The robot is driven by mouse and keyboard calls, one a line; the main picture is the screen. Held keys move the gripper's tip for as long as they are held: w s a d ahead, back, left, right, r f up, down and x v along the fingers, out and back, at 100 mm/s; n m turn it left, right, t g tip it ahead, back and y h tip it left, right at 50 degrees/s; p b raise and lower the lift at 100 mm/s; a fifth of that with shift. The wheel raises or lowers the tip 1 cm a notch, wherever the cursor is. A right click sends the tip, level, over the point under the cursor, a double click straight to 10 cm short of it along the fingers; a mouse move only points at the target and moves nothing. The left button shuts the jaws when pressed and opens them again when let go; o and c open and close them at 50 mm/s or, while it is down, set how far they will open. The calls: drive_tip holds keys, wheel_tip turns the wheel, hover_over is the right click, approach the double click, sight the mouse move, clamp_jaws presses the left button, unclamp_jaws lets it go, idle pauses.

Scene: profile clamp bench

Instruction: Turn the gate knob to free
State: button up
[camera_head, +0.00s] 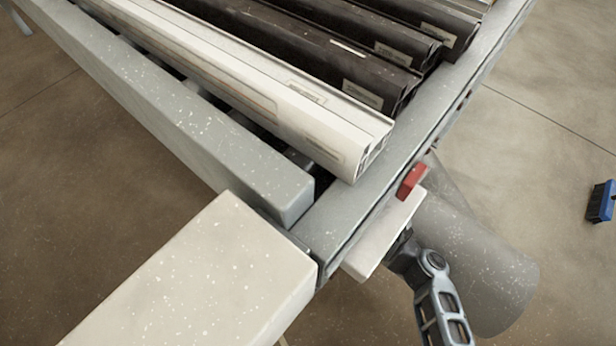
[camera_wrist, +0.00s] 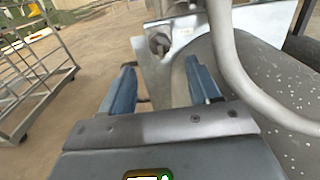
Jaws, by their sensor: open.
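My gripper (camera_wrist: 160,68) shows in the wrist view with its two blue fingers apart and nothing held between them. A small grey metal knob or bolt head (camera_wrist: 160,43) sits on a pale metal plate (camera_wrist: 182,62), beyond the fingertips and roughly centred between them. It appears apart from both fingers. I cannot tell for sure that it is the gate knob, nor read its setting. In the head view, a small red piece (camera_head: 411,181) sits on the bench's end rail, above a white plate (camera_head: 385,236). My gripper cannot be made out clearly there.
White profiles (camera_head: 250,82) and dark profiles (camera_head: 300,48) lie along the bench, ending near its grey rail (camera_head: 365,188). A curved grey pipe (camera_wrist: 228,62) runs close to the right finger. A metal frame cart (camera_wrist: 35,75) stands left. A blue object (camera_head: 601,202) is at far right.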

drive_tip(key=x, duration=1)
drive_tip(key=shift+c, duration=0.2)
drive_tip(key=c, duration=0.9)
drive_tip(key=shift+c, duration=0.2)
